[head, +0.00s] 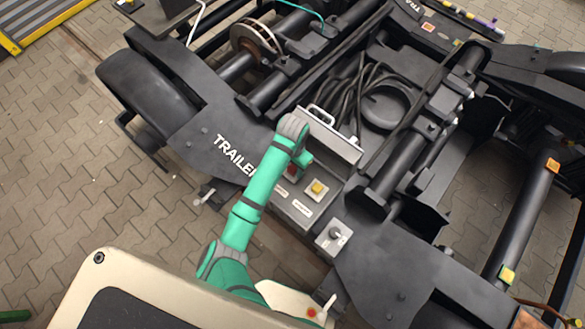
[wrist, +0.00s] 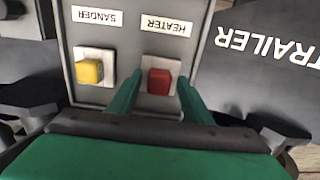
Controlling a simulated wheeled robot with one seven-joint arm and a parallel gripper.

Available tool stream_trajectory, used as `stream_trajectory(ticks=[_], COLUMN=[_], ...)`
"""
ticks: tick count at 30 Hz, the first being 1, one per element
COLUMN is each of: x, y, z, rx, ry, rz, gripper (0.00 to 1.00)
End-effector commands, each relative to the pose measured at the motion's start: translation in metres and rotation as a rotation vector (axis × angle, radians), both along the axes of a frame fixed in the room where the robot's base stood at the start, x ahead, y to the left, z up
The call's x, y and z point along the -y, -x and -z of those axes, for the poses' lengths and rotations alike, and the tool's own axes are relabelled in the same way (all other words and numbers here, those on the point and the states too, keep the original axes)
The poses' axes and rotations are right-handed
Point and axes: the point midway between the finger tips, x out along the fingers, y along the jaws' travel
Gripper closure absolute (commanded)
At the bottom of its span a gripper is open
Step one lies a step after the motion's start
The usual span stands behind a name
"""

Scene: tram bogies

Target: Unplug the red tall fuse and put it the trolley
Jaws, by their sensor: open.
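The red fuse (wrist: 159,82) stands in a pale square socket under an upside-down HEATER label in the wrist view. A bit of the red fuse (head: 291,173) shows beside my arm in the head view. My gripper (wrist: 158,79) is open, with one green finger on each side of the red fuse. I cannot tell whether the fingers touch it. In the head view my gripper (head: 302,158) is at the control box, mostly hidden by my wrist. I cannot make out a trolley for certain.
A yellow fuse (wrist: 89,71) sits next to the red one, under the SANDER label; the head view shows it too (head: 317,188). A rotary switch (head: 335,234) is below it. An open lid with a handle (head: 330,135) and black cables (head: 350,95) lie behind. Paving (head: 75,165) is clear at left.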

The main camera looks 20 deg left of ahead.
Motion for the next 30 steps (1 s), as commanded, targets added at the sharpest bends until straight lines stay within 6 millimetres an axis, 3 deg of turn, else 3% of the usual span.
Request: stream_trajectory(ticks=[7,13,30], x=[0.001,0.0,-0.001], y=[0.0,0.0,0.0], z=[0.0,0.0,-0.015], rx=[0.0,0.0,0.001], ry=[0.001,0.0,0.0], rz=[-0.001,-0.002,-0.004], gripper=[0.55,1.0,1.0])
